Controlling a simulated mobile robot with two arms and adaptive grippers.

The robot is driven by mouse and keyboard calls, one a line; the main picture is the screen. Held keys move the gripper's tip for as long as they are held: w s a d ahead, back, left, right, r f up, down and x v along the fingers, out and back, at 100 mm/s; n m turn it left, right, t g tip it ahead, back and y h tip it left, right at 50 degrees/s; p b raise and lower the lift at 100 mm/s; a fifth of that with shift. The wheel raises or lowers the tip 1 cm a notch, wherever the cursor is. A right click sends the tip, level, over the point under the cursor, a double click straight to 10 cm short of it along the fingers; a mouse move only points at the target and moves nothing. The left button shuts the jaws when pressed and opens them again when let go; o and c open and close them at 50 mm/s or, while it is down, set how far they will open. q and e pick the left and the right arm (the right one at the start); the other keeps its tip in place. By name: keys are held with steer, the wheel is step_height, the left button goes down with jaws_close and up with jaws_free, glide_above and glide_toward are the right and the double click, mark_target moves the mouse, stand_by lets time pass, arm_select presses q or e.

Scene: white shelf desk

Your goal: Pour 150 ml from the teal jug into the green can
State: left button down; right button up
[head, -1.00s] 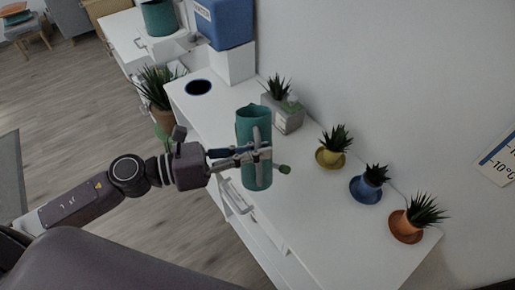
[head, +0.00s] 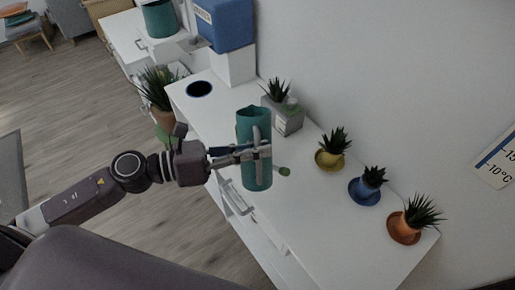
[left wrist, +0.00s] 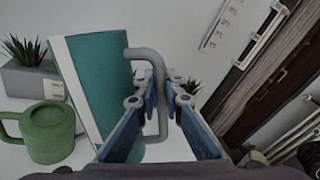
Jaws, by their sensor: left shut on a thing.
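My left gripper (head: 262,153) is shut on the jug's grey handle. In the left wrist view the jug (left wrist: 105,75) fills the left middle, with its handle (left wrist: 155,95) between the fingers. The green can (left wrist: 50,135) stands on the white surface at the lower left of that view, with a loop handle on its left side. In the head view the jug hides most of the can; a small green tip (head: 284,171) shows right of the jug. My right gripper is not in view.
Potted plants in yellow (head: 328,159), blue (head: 365,190) and orange (head: 404,229) pots line the desk's wall side. A grey planter (head: 288,119) stands behind the jug. A dark round spot (head: 199,89) marks the desk's far end. The desk's near right part (head: 330,240) is clear.

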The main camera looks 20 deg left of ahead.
arm_select(q)
steer(key=shift+w+r, duration=0.1)
steer(key=shift+r, duration=0.15)
steer(key=shift+w+a+r+p, duration=0.1)
steer(key=shift+w+r+p, duration=0.2)
steer(key=shift+p, duration=0.3)
steer(key=shift+a+r, duration=0.1)
steer(key=shift+r, duration=0.1)
stand_by(0.4)
steer(key=shift+w+r+n+p, duration=0.3)
steer(key=shift+p, duration=0.25)
steer(key=shift+w+a+f+n, duration=0.15)
steer(key=shift+f+n, duration=0.45)
steer(key=shift+n, duration=0.1)
stand_by(0.9)
steer(key=shift+w+a+f+n+g+p, duration=0.1)
steer(key=shift+w+f+n+g+p, duration=0.15)
steer(key=shift+f+n+g+p, duration=0.25)
stand_by(1.0)
